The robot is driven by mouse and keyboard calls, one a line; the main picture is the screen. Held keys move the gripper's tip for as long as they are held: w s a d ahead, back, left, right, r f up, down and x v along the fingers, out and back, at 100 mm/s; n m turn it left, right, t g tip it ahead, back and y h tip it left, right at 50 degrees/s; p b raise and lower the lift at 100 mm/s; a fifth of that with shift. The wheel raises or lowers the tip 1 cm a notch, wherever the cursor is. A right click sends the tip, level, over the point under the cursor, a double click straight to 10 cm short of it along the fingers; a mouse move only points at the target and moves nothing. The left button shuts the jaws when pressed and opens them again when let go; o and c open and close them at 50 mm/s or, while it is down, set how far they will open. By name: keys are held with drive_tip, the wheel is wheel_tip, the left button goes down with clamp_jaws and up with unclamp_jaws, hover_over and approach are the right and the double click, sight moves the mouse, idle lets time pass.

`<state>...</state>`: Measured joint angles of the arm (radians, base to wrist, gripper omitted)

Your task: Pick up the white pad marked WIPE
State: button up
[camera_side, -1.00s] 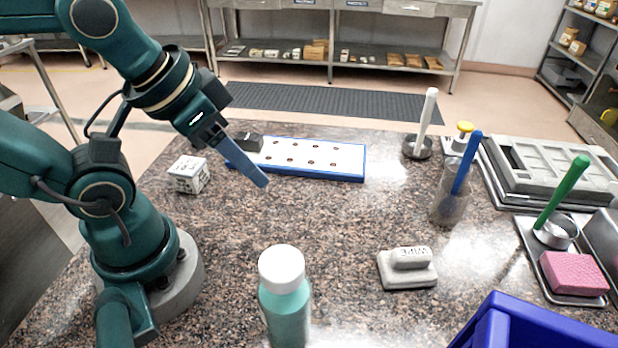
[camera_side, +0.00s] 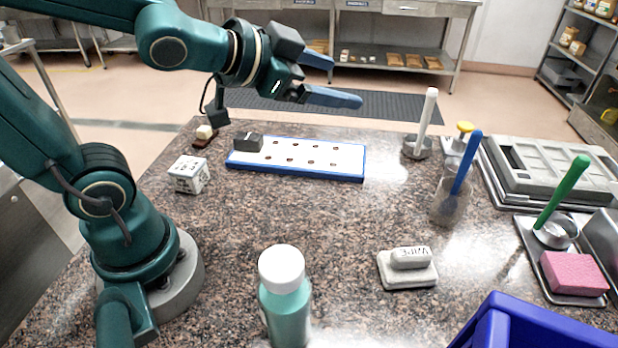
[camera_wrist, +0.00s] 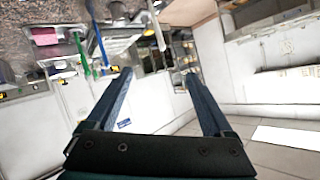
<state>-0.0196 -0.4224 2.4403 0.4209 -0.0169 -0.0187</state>
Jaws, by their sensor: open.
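The white pad marked WIPE (camera_side: 408,270) lies on the speckled counter, right of the bottle in the side view. It has a flat base and a rounded grip with dark letters on top. My gripper (camera_side: 345,82) is raised high above the back of the counter, far from the pad, its fingers pointing right. In the wrist view my gripper's two blue fingers (camera_wrist: 158,76) are spread apart with nothing between them. I cannot make out the pad in the wrist view.
A teal bottle (camera_side: 285,305) with a white cap stands left of the pad. A blue bin (camera_side: 515,325) is at front right. A clear cup (camera_side: 449,205) holds a blue-handled tool behind the pad. A pink sponge (camera_side: 574,273) lies right. The counter's middle is clear.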

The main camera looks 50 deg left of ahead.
drive_tip(key=w+d+f+m+h, duration=0.2)
drive_tip(key=w+d+m+h, duration=0.1)
drive_tip(key=w+d, duration=0.1)
drive_tip(key=m+g+h, duration=0.4)
drive_tip(key=m+h, duration=0.1)
drive_tip(key=h, duration=0.3)
hover_over(401, 249)
drive_tip(key=a, duration=0.4)
wheel_tip(401, 249, down, 11)
drive_tip(key=shift+n+g, duration=0.6)
drive_tip(key=shift+n, duration=0.1)
drive_tip(key=f, duration=0.1)
drive_tip(key=s+f, duration=0.1)
drive_tip(key=f, duration=0.1)
drive_tip(key=s+f, duration=0.1)
drive_tip(key=f, duration=0.1)
drive_tip(key=shift+s+d+f, duration=0.1)
drive_tip(key=shift+s+d, duration=0.15)
drive_tip(key=shift+x, duration=2.5)
clamp_jaws()
